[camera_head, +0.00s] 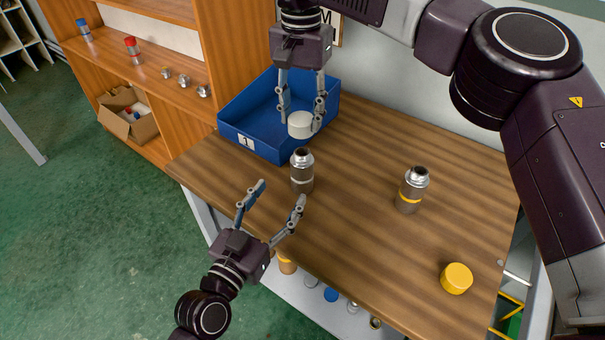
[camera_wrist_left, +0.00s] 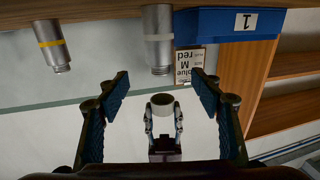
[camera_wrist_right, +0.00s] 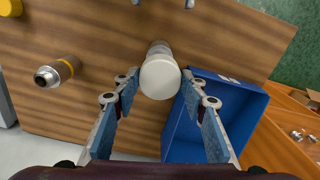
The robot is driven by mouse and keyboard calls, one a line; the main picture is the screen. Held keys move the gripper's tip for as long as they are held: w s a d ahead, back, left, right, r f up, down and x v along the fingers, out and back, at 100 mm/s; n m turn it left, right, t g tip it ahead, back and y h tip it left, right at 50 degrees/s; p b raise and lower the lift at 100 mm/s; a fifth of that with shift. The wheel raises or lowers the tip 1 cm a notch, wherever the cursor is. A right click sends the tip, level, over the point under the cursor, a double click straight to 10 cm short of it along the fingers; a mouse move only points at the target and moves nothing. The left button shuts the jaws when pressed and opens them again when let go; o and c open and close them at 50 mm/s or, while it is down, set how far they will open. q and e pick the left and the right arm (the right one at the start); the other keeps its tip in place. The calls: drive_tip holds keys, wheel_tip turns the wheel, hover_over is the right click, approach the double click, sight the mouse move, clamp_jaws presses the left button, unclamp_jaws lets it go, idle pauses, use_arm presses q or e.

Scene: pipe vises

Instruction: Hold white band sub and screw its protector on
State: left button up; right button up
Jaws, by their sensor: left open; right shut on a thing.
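The white band sub (camera_head: 302,170) stands upright on the table near its front left edge, threaded end up; it also shows in the left wrist view (camera_wrist_left: 158,40). My right gripper (camera_head: 302,112) is shut on the white protector (camera_head: 300,124) and holds it above and a little behind the sub. In the right wrist view the protector (camera_wrist_right: 160,77) covers part of the sub. My left gripper (camera_head: 277,192) is open and empty in front of the sub, its fingers apart and pointing toward it. The left wrist view shows the open fingers (camera_wrist_left: 161,88) with nothing between them.
A yellow band sub (camera_head: 411,188) stands upright to the right, and a yellow protector (camera_head: 456,278) lies at the front right. A blue bin (camera_head: 240,128) marked 1 stands behind the white band sub. Wooden shelves (camera_head: 170,75) are at the left. The table's middle is clear.

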use_arm(q)
drive_tip(key=shift+w+d, duration=0.15)
drive_tip(key=shift+w, duration=0.2)
use_arm(e)
drive_tip(key=shift+w+f, duration=0.1)
use_arm(q)
drive_tip(key=x, duration=1.1)
drive_tip(key=shift+w+d+f, duration=0.1)
drive_tip(key=shift+w, duration=0.1)
use_arm(e)
drive_tip(key=shift+d, duration=0.1)
use_arm(q)
clamp_jaws()
use_arm(e)
hover_over(302, 152)
drive_tip(key=shift+f, duration=2.45)
